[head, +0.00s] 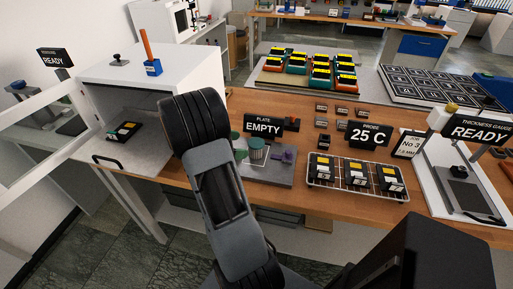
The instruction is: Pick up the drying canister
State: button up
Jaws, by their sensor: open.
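A small cylinder with a green top (257,147), which looks like the drying canister, stands upright on a grey plate (278,176) on the wooden bench. A second green-topped piece (238,152) sits just left of it, partly hidden behind my arm. I cannot tell which of the two is the canister, or whether they touch. A purple piece (283,157) is on the plate to the right. My arm crosses the view in front of the plate's left side. My gripper's fingers cannot be made out.
A wire rack (358,190) with three dark blocks stands to the right, near a "25 C" sign (369,135). An "EMPTY" sign (263,126) stands behind the plate. An open white cabinet (150,75) is at left, a thickness gauge (462,190) at right.

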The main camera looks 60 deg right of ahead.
aim_at(255, 144)
jog(key=shift+p+x, duration=0.35)
jog(key=shift+x, duration=3.2)
jog(key=shift+a+f, duration=0.1)
jog(key=shift+a, duration=0.05)
jog(key=c, duration=1)
